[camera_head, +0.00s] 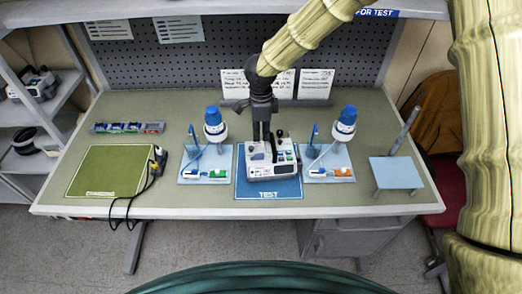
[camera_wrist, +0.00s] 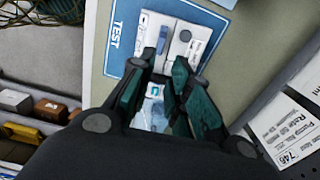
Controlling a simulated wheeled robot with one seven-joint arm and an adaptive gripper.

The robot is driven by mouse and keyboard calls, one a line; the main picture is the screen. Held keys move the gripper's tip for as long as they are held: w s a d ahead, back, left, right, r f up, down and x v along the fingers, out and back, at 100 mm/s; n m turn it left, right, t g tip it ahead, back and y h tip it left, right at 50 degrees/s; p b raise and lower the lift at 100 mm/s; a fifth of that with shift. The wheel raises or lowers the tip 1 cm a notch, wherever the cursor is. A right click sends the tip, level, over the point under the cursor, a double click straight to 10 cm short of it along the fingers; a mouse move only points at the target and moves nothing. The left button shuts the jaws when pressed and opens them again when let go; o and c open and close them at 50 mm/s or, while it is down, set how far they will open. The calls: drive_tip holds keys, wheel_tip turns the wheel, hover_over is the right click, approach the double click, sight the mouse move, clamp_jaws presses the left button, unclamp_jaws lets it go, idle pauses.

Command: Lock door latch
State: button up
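A white infusion pump (camera_head: 262,168) with a small screen and buttons stands on the blue TEST mat (camera_head: 285,189) at the middle of the table. It also shows in the wrist view (camera_wrist: 192,42), partly covered by my fingers. A blue elongated part (camera_wrist: 162,40) shows on its white face; I cannot tell whether this is the door latch. My gripper (camera_head: 262,138) points down right over the back of the pump. In the wrist view its dark green fingers (camera_wrist: 165,66) stand apart, with part of the pump visible between them. Contact with the pump cannot be made out.
Blue stands with blue-capped bottles (camera_head: 215,125) (camera_head: 344,124) flank the pump closely. A green mat (camera_head: 108,171) and a black cable (camera_head: 133,196) lie left. A light blue plate on a stand (camera_head: 396,173) is at right. Paper cards (camera_head: 315,84) stand behind, before the pegboard.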

drive_tip(key=shift+r, duration=1)
wheel_tip(320, 180, up, 12)
idle(0.7)
drive_tip(key=shift+d, duration=0.1)
